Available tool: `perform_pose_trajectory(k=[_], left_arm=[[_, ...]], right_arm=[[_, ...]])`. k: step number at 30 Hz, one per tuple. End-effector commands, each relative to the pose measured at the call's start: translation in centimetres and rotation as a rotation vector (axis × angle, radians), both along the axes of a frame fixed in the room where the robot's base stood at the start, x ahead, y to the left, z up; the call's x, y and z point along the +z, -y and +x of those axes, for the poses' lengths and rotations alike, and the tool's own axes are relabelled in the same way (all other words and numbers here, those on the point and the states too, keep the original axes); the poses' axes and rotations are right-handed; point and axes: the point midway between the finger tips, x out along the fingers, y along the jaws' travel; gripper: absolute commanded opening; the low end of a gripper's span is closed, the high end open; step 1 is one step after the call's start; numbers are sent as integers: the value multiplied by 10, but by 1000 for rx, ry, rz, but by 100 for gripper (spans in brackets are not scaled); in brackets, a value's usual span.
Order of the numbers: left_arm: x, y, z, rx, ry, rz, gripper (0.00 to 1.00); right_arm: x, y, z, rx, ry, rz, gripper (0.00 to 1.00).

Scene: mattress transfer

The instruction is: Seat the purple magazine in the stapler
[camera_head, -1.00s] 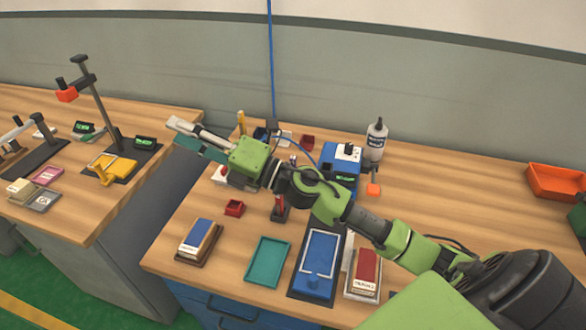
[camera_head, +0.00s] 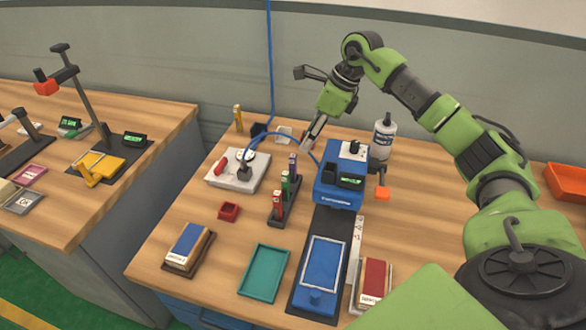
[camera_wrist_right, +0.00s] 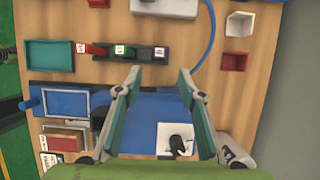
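The purple magazine (camera_head: 293,165) stands upright at the far end of a dark rack, behind a green and a red one. It also shows in the right wrist view (camera_wrist_right: 160,53). The blue stapler (camera_head: 338,188), with a small green display, stands to the right of the rack. Its blue body (camera_wrist_right: 140,115) lies below and between my fingers in the wrist view. My right gripper (camera_head: 304,110) is open and empty, above the table behind the rack and stapler. Its teal finger pads (camera_wrist_right: 160,72) are wide apart. My left gripper is not in view.
A white bottle (camera_head: 384,140) stands right of the stapler. A blue hose (camera_head: 270,140) runs near my gripper. A grey-white block (camera_head: 235,172), a red bin (camera_head: 229,211), a teal tray (camera_head: 264,272) and a blue fixture (camera_head: 322,262) occupy the table. The right part is mostly clear.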

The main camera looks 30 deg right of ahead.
Motion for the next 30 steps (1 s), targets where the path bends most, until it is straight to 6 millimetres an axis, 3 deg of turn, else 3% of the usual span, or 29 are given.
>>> perform_pose_trajectory(k=[7, 15, 24, 30], left_arm=[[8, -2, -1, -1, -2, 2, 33], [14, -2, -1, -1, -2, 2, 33], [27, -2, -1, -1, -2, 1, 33], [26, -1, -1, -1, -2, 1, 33]], right_arm=[[-42, -13, 14, 1, -2, 4, 36], [-61, -19, 20, 2, -1, 4, 36], [-99, -31, 32, 2, 0, 5, 36], [-102, -31, 34, 1, 2, 4, 36]])
